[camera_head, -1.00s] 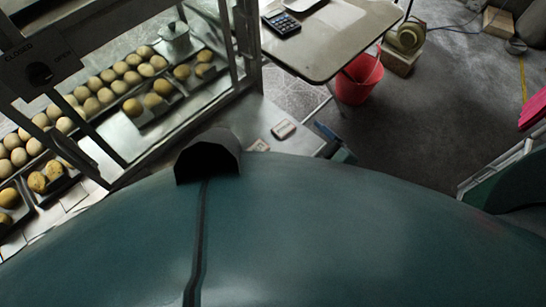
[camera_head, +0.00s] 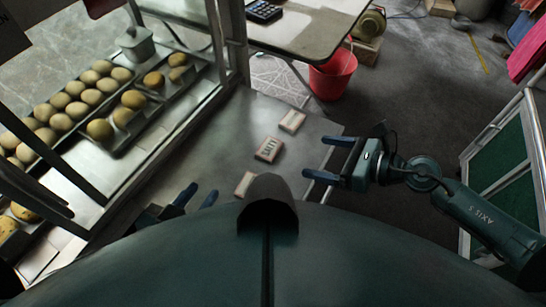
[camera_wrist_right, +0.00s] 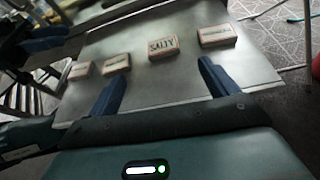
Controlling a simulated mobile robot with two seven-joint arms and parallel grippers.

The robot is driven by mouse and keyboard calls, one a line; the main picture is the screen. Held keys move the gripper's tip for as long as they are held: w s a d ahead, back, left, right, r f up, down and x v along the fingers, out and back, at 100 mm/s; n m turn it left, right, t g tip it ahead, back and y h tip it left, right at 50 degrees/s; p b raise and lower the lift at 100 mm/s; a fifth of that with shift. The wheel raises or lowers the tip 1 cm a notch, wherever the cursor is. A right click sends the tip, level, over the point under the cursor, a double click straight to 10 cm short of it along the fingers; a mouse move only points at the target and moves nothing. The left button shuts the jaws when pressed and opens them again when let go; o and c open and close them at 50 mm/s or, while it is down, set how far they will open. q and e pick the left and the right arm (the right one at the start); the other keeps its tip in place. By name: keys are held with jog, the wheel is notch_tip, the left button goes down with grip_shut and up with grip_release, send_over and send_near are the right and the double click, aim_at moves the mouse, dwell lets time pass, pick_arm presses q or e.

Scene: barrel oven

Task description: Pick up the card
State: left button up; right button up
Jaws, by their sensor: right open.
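Several small pale cards or boxes lie on the steel counter. In the head view one card (camera_head: 292,121) is farthest back, a second card (camera_head: 268,149) is in the middle, and a third card (camera_head: 244,183) is partly hidden by my own body. The right wrist view shows a card marked "SALTY" (camera_wrist_right: 164,48), with another card (camera_wrist_right: 217,36) to its right and two to its left. My right gripper (camera_head: 321,156) is open and empty at the counter's right edge, its fingers pointing toward the cards. My left gripper (camera_head: 197,197) is open and empty at the counter's left, partly hidden.
The steel counter (camera_head: 235,120) is bare around the cards. A glass case (camera_head: 232,40) with trays of round buns stands at left. A table (camera_head: 310,35) with a calculator (camera_head: 264,11) and a red bucket (camera_head: 333,75) are behind. A green panel (camera_head: 500,150) is at right.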

pick_arm(q)
jog(key=shift+f, duration=0.15)
pick_arm(e)
send_near(270, 148)
jog(key=shift+w+a+f+n, duration=0.2)
jog(key=shift+w+a+f, duration=0.15)
jog(key=shift+a, duration=0.1)
jog(key=shift+w+a+f+n, duration=0.2)
jog(key=shift+w+a+f, duration=0.1)
jog(key=shift+a, duration=0.2)
pick_arm(q)
jog(key=shift+d+f, duration=0.1)
jog(key=shift+f, duration=0.1)
pick_arm(e)
jog(key=x, duration=0.5)
jog(key=shift+w+a+r, duration=0.15)
jog(key=shift+a, duration=0.3)
jog(key=shift+c, duration=0.5)
